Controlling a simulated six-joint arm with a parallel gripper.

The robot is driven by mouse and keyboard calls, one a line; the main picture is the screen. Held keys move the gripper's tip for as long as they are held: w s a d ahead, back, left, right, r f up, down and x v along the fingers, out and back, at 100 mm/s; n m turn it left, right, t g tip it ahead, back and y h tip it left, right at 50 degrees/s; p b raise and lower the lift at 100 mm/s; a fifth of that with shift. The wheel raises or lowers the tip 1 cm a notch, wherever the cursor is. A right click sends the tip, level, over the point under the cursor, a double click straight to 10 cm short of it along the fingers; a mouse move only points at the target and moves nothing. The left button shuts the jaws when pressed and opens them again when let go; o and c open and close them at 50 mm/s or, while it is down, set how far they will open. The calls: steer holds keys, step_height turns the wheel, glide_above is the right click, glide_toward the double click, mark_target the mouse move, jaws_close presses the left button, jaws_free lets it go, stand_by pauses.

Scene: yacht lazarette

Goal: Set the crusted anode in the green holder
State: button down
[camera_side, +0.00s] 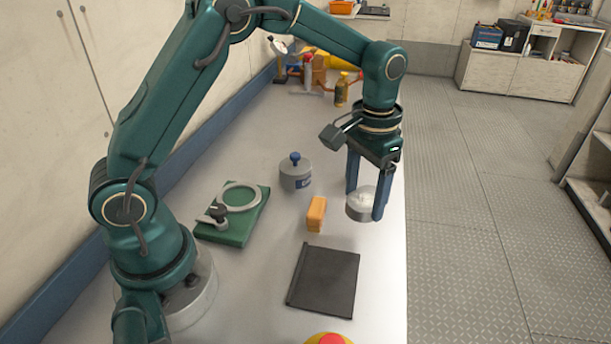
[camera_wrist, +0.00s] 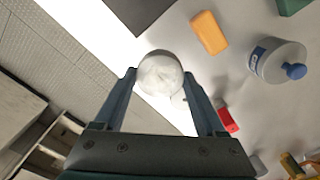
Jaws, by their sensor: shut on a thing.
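The crusted anode (camera_side: 361,205) is a short grey cylinder with a white, rough top. My gripper (camera_side: 367,200) points down and is shut on it near the table's right edge. In the wrist view the anode's whitish round face (camera_wrist: 160,74) sits between the two fingertips of my gripper (camera_wrist: 160,82). I cannot tell whether it touches the table. The green holder (camera_side: 232,213) lies flat to the left, with a grey ring (camera_side: 241,187) and a small black-knobbed clamp on it. Nothing is seen inside the ring. A green corner shows at the wrist view's top right (camera_wrist: 290,5).
A dark flat plate (camera_side: 324,280) lies in front, near a red-and-yellow button (camera_side: 328,339). Bottles and tools (camera_side: 312,77) crowd the table's far end.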

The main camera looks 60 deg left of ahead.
steer(key=s+a+r, duration=0.2)
steer(key=a+r, duration=0.3)
steer(key=a, duration=0.2)
glide_toward(239, 198)
step_height(239, 198, down, 6)
steer(key=shift+r, duration=0.1)
stand_by(0.6)
jaws_free()
steer(key=shift+f, duration=0.2)
steer(key=shift+r, duration=0.1)
